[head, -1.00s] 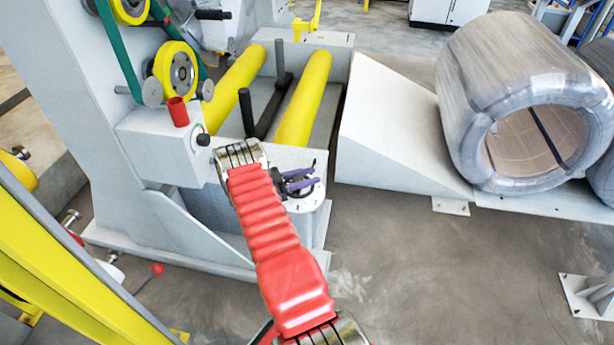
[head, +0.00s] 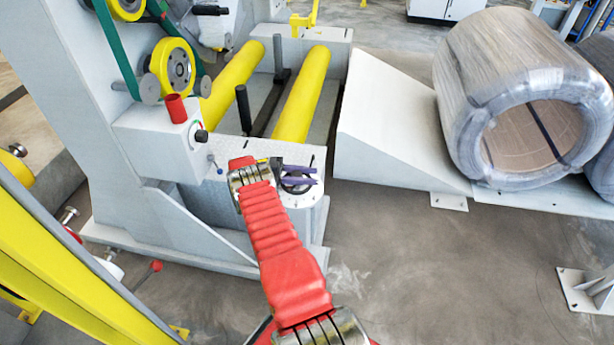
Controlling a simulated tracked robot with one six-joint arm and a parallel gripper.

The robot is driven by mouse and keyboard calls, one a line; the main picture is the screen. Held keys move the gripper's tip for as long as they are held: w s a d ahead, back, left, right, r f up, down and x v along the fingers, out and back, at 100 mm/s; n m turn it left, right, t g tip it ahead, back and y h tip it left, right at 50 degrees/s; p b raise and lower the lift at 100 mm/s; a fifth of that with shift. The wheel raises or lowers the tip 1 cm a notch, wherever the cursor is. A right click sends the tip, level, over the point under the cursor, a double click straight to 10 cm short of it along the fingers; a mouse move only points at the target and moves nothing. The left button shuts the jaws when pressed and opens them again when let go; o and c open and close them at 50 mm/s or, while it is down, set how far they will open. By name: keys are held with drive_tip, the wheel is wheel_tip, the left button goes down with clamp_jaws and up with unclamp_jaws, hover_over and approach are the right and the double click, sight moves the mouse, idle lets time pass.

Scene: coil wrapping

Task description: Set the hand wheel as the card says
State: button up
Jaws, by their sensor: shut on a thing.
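The hand wheel (head: 296,189) is a small dark ring lying on a pale round-ended ledge (head: 313,205) at the front of the machine. My gripper (head: 314,176) has two purple fingers that reach over the wheel from the left. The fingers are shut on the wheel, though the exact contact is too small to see. They and my red arm hide part of the wheel. A short dark mark (head: 311,159) shows on the ledge behind the wheel. I cannot make out a card or the wheel's reading.
A grey control box (head: 160,145) with a red cup-like part (head: 176,108) and a black knob (head: 201,137) stands left of my wrist. Yellow rollers (head: 302,95) lie behind. A pale ramp (head: 395,135) and a wrapped coil (head: 500,80) are at right. Open floor is in front.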

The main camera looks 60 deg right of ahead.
drive_tip(key=shift+s+y, duration=0.15)
drive_tip(key=shift+y, duration=0.15)
idle(0.4)
drive_tip(key=o, duration=1)
drive_tip(key=shift+o, duration=0.2)
drive_tip(key=shift+r, duration=0.1)
wheel_tip(320, 180, up, 10)
